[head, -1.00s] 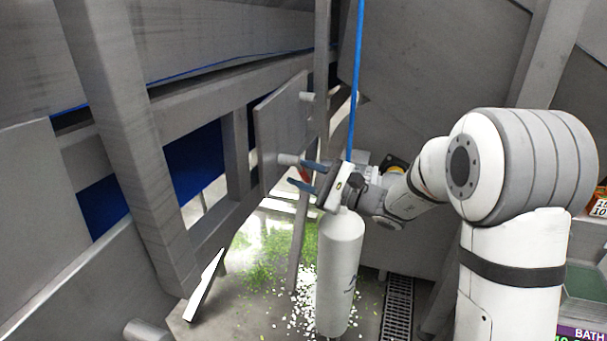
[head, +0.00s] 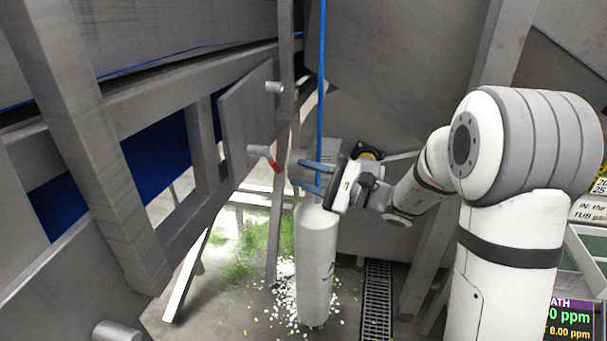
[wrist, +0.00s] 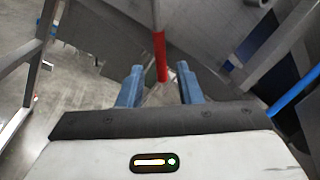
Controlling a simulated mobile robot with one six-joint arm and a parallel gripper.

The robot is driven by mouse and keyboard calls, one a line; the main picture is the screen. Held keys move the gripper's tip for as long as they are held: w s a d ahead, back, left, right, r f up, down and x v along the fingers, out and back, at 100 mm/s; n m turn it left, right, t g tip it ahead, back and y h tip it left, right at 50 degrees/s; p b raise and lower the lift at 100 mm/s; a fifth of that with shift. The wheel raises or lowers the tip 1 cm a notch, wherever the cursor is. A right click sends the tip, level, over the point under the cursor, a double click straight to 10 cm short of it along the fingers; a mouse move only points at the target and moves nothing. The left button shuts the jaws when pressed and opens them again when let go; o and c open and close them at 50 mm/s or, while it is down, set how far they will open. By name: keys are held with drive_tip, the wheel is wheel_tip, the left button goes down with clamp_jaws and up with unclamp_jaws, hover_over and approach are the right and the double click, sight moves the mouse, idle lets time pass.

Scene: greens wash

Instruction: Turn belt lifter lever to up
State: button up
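The belt lifter lever (head: 272,162) is a short red-tipped handle on a grey round pivot, fixed to a grey upright plate (head: 246,115). In the head view it slants down to the right from the pivot. My gripper (head: 293,172) is open, with two blue fingers pointing left at the lever; the red tip shows just left of the fingertips with a small gap. In the wrist view the red lever (wrist: 160,55) hangs down and its end appears between the two open fingers (wrist: 160,78). Whether they touch it I cannot tell.
A white cylinder (head: 315,265) stands below my gripper, and a blue hose (head: 321,90) runs down behind the fingers. Grey frame beams (head: 90,150) fill the left. Green and white scraps (head: 255,250) lie on the floor by a drain grate (head: 377,300).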

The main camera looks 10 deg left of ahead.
drive_tip(key=shift+s+f+m, duration=0.1)
drive_tip(key=shift+f+m, duration=0.05)
drive_tip(key=shift+m, duration=0.15)
drive_tip(key=shift+c, duration=0.7)
drive_tip(key=s+f+m, duration=0.1)
drive_tip(key=m, duration=0.2)
drive_tip(key=s+f+m+t+p, duration=0.1)
drive_tip(key=m, duration=0.2)
drive_tip(key=s+f+m+t+y+p, duration=0.1)
drive_tip(key=f+m, duration=0.1)
drive_tip(key=shift+s+d+m, duration=0.3)
drive_tip(key=shift+d+m, duration=0.05)
drive_tip(key=shift+m, duration=0.05)
drive_tip(key=c, duration=0.5)
drive_tip(key=s+f+m+t, duration=0.1)
drive_tip(key=m, duration=0.3)
drive_tip(key=s+d+f+m+t+p, duration=0.1)
drive_tip(key=s+m+t, duration=0.1)
drive_tip(key=m, duration=0.2)
drive_tip(key=s+d+f+m+t+h, duration=0.1)
drive_tip(key=m+t, duration=0.1)
drive_tip(key=m, duration=0.2)
drive_tip(key=shift+s+d+f, duration=0.15)
drive_tip(key=shift+s+d, duration=0.05)
clamp_jaws()
drive_tip(key=w+a+r+m+b, duration=0.1)
drive_tip(key=w+a+r+b, duration=0.4)
drive_tip(key=w+a, duration=0.2)
drive_tip(key=shift+x, duration=0.85)
drive_tip(key=shift+d, duration=0.1)
